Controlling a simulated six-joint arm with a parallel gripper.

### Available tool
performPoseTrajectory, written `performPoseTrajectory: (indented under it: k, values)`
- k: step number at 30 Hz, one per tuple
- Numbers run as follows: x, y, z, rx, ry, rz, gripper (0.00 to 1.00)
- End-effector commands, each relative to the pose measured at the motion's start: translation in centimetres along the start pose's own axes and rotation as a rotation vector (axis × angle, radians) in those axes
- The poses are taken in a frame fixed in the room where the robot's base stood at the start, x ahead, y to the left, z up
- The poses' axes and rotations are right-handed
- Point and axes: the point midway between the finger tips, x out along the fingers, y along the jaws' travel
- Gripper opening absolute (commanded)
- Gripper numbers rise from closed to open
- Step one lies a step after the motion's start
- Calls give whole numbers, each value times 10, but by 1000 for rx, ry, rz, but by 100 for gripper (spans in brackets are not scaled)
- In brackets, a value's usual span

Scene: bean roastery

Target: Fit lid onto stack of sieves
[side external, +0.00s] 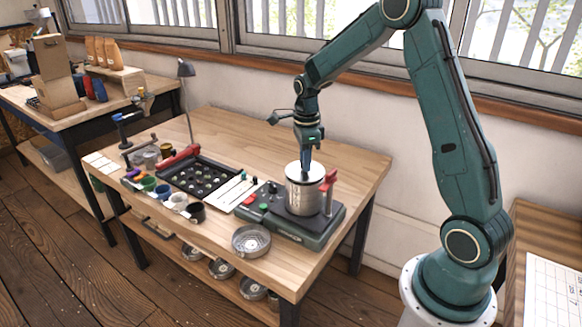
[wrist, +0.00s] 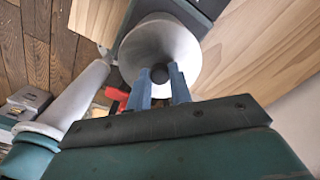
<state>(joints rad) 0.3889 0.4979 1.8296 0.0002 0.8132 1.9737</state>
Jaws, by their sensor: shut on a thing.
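The stack of sieves (side external: 303,197) is a silver cylinder standing upright on a dark green shaker base with red and green buttons. The lid (side external: 293,172) shows as a pale disc at the top of the stack.
A red-handled clamp (side external: 328,182) stands at the stack's right side. The shaker base (side external: 326,225) sits near the table's right end. A loose sieve pan (side external: 251,241) lies in front of it. A black tray (side external: 199,178), cups and a lamp (side external: 186,70) are to the left.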

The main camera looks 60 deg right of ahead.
Motion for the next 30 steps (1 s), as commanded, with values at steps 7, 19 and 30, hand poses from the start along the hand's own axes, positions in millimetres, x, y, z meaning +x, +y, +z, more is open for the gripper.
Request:
performPoseTrajectory:
  k: [7,19,30]
  values:
    - [4,0,0,0,0,1,0]
    - [9,0,0,0,0,0,0]
    - [11,0,0,0,0,0,30]
